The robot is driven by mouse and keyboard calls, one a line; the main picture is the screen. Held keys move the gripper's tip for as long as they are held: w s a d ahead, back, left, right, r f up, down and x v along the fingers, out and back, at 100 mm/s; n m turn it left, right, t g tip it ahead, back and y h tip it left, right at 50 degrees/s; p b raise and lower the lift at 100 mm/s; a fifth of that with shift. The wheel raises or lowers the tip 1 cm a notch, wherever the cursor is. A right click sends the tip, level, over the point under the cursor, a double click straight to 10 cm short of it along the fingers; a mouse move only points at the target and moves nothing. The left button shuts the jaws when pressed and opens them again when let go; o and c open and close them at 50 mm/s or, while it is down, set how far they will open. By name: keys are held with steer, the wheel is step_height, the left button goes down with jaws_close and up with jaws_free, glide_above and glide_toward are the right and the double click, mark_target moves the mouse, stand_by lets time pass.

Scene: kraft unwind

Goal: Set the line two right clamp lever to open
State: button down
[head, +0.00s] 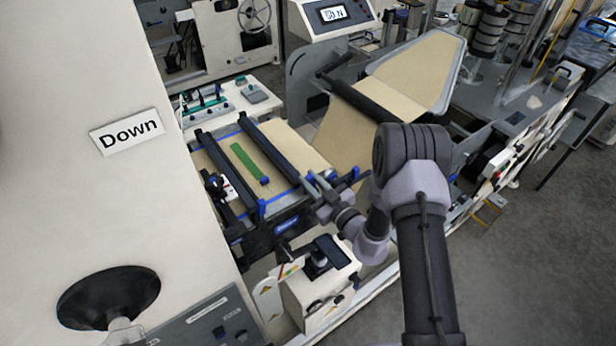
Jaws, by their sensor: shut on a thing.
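The splicing table (290,212) has two dark clamp bars lying across tan web. The left bar (223,172) has a blue end piece (262,207) at its near end. The right bar (268,152) runs to a blue lever (311,177) at its near end, which I take as the right clamp lever. My gripper (317,194) is at this near end, shut, apparently on that lever. The fingers and wrist cover part of the lever, so its exact angle cannot be told.
A green strip (248,163) lies on the web between the bars. A white box unit (322,285) stands below my wrist. A large pale panel with a "Down" sign (127,132) fills the left. Grey floor (535,260) is open at right.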

steer(key=shift+w+d+m, duration=0.1)
steer(key=shift+m, duration=0.2)
steer(key=c, duration=1.3)
jaws_free()
steer(key=b+v, duration=0.1)
steer(key=v, duration=1.6)
steer(key=shift+d, duration=0.15)
steer(key=shift+r, duration=0.1)
